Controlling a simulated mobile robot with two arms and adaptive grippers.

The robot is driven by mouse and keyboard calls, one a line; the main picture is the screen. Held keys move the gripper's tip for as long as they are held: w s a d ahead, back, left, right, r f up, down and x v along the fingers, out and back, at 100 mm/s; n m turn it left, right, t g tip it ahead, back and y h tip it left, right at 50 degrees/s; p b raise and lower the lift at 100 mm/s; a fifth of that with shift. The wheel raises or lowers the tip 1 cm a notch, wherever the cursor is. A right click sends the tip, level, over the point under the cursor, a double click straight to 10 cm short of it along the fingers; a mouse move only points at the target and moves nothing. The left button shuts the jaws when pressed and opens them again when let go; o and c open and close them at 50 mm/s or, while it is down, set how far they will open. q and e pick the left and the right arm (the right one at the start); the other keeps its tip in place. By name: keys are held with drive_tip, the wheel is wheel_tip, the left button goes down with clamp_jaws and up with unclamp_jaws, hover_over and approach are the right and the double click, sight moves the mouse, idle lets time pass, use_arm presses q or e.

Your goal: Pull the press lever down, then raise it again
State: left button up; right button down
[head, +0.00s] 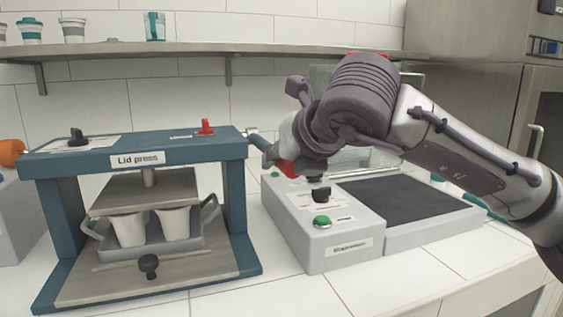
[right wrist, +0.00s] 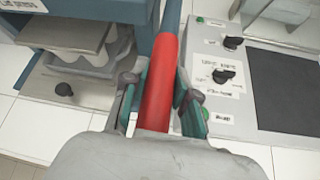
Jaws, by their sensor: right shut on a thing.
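The blue lid press (head: 135,157) stands at the left in the head view. Its press lever (head: 253,136) comes out of the right side as a metal rod. The lever's red handle (right wrist: 161,85) runs between the fingers of my right gripper (right wrist: 160,100), which is shut on it. In the head view my right gripper (head: 275,160) is beside the press's right post and hides most of the handle. The press plate (head: 147,190) is close over two white cups (head: 130,229) in a grey tray (head: 180,246); I cannot tell whether it touches them. My left gripper is out of view.
A grey machine (head: 330,243) with a green button (head: 321,221) and a black knob stands right of the press, under my right arm. A dark flat panel (head: 410,197) lies beside it. A wall shelf (head: 200,49) with cups is behind. White counter shows in front.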

drive_tip(key=shift+f, duration=0.15)
drive_tip(key=c, duration=0.9)
unclamp_jaws()
drive_tip(key=v, duration=1.2)
